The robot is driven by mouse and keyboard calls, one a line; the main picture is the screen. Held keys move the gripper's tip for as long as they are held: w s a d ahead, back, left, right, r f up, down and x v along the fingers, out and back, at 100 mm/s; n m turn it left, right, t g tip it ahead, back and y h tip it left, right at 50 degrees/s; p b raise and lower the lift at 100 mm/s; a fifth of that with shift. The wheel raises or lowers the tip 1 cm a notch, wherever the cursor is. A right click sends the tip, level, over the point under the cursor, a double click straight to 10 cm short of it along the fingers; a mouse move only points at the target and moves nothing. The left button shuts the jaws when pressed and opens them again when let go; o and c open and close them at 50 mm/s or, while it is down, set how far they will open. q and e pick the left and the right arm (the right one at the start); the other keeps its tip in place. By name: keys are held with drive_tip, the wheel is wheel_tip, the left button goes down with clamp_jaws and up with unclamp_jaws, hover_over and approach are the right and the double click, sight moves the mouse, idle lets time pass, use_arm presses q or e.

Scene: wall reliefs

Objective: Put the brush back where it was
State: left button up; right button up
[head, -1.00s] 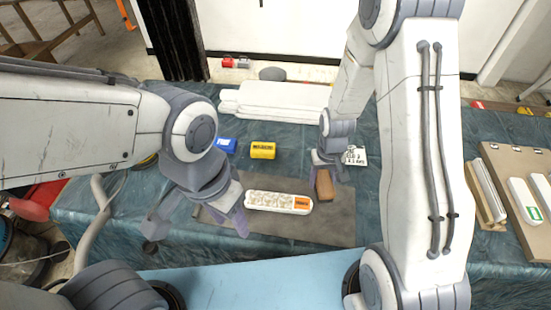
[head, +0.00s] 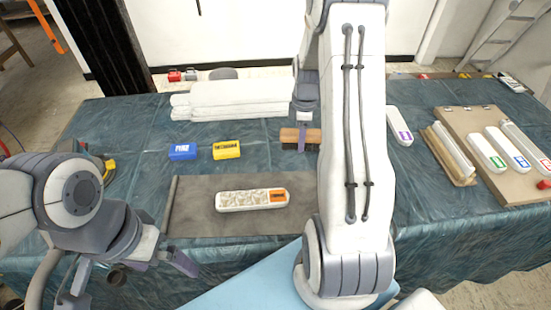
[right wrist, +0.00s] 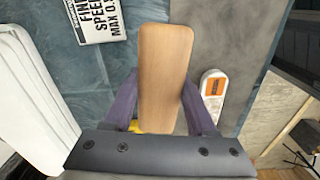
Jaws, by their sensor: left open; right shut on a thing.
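The brush shows as a brown wooden block (head: 289,135) in the head view, beyond the mat and right of the yellow block. In the right wrist view its smooth wooden back (right wrist: 164,70) points away between the purple fingers; its underside is hidden. My right gripper (head: 302,140) is shut on it. Whether the brush touches the table, I cannot tell. A white relief piece with an orange end (head: 252,199) lies on the grey mat (head: 195,220). My left gripper (head: 150,268) is open and empty at the lower left, by the table's front edge.
Blue (head: 182,152) and yellow (head: 226,150) blocks stand behind the mat. Folded white cloths (head: 230,100) lie at the back. A printed card (right wrist: 97,18) lies near the brush. A board with white pieces (head: 480,150) is at right. My right arm hides part of the table.

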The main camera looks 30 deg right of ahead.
drive_tip(key=shift+s+d+n, duration=0.2)
drive_tip(key=shift+d+n, duration=0.5)
drive_tip(key=shift+d, duration=0.55)
drive_tip(key=shift+w, duration=0.2)
drive_tip(key=p, duration=0.2)
hover_over(276, 152)
drive_tip(key=f, duration=0.6)
drive_tip(key=shift+s+f, duration=0.2)
drive_tip(key=shift+f, duration=0.05)
drive_tip(key=shift+w+f, duration=0.1)
drive_tip(key=shift+f, duration=0.1)
wheel_tip(276, 152, down, 3)
drive_tip(key=shift+f+p, duration=0.1)
drive_tip(key=shift+p, duration=0.5)
drive_tip(key=shift+f, duration=0.3)
